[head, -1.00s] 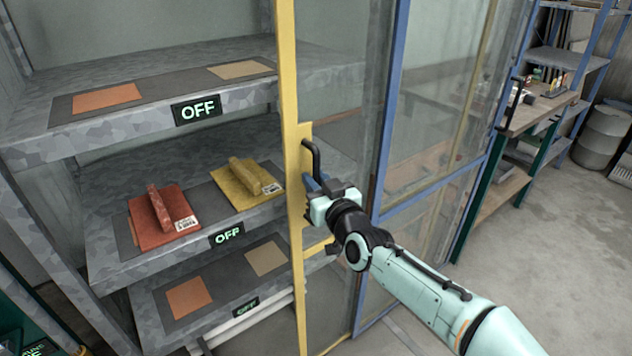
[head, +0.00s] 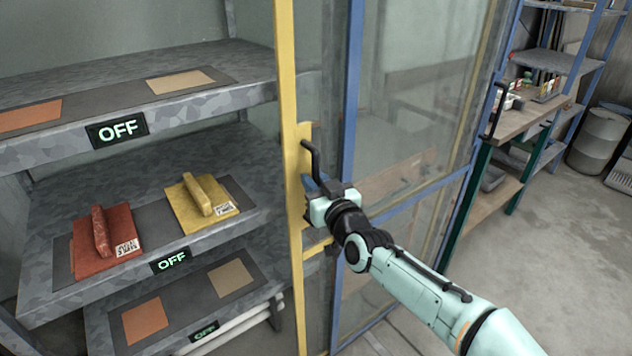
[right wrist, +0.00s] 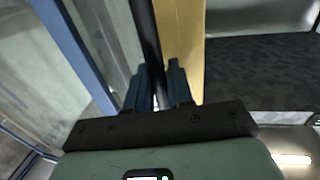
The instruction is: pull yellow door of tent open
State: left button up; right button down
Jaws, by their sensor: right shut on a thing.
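The yellow door (head: 288,110) is a tall yellow frame with clear panels, standing upright in the middle of the head view. A black bar handle (head: 311,160) is fixed to its yellow edge. My right gripper (head: 318,187) is shut on this handle, near its lower part. In the right wrist view, the blue fingers (right wrist: 158,88) lie on both sides of the dark handle bar (right wrist: 148,40), beside the yellow edge (right wrist: 180,35). The handle's lower end is hidden by my gripper. My left gripper is not in view.
A blue-framed door (head: 352,100) stands behind. A workbench (head: 520,125) and barrel (head: 597,140) are at right, with free floor (head: 540,260).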

dwell(0.3)
jog(key=c, duration=1.2)
grip_release()
jog(key=shift+o, duration=0.2)
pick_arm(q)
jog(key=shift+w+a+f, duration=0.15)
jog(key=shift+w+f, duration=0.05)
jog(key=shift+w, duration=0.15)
pick_arm(e)
jog(key=v, duration=1.3)
jog(key=shift+s, duration=0.2)
jog(key=shift+f, duration=0.1)
